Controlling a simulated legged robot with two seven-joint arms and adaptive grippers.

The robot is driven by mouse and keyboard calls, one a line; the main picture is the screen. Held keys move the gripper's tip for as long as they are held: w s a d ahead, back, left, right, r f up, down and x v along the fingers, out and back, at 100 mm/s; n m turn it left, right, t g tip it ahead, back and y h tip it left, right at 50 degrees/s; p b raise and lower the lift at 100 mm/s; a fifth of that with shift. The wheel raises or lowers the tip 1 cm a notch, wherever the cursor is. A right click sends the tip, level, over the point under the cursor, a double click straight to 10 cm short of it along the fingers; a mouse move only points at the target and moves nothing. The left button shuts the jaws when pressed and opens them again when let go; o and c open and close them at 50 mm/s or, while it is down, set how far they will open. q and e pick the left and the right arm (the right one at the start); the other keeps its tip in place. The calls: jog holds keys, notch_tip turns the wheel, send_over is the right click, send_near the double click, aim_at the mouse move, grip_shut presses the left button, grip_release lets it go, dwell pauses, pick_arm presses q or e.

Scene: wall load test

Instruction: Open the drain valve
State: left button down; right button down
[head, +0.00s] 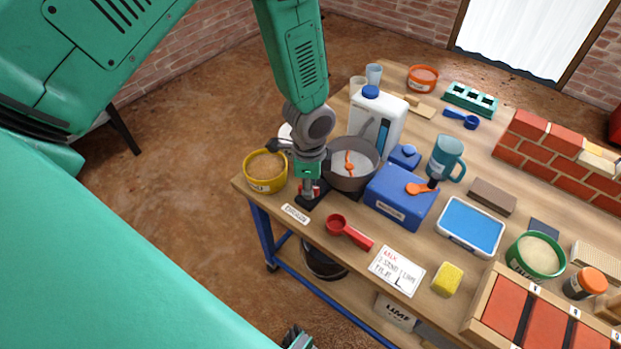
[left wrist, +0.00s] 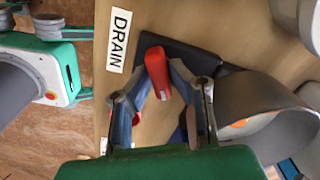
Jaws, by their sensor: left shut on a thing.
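The drain valve's red handle (left wrist: 157,72) shows in the left wrist view beside a dark base plate (left wrist: 190,58) and the white DRAIN label (left wrist: 119,40). My left gripper (left wrist: 158,82) is shut on the red handle, one finger on each side. In the head view my left gripper (head: 310,188) reaches down to the valve at the table's near left corner and hides most of it. The dark base plate (head: 312,200) and the label (head: 295,213) show there. A small dark part at the bottom edge may be my right gripper (head: 298,340); its jaws cannot be made out.
A blue box (head: 398,207), a red scoop (head: 350,232) and a white card (head: 397,270) lie nearby. A dark bucket (head: 322,266) is below the table edge.

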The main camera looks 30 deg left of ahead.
pick_arm(q)
jog(key=n+p, duration=0.3)
jog(key=n, duration=0.2)
jog(key=shift+a+r+n+p, duration=0.1)
jog(key=shift+a+n+p, duration=0.05)
jog(key=shift+n+p, duration=0.2)
jog(key=n+p, duration=0.1)
jog(key=n, duration=0.3)
jog(key=shift+p, duration=0.4)
jog(key=shift+n+p, duration=0.35)
jog(key=shift+n, duration=0.8)
jog(key=shift+s+f, duration=0.1)
jog(key=shift+f, duration=0.1)
jog(key=c, duration=1.5)
grip_release()
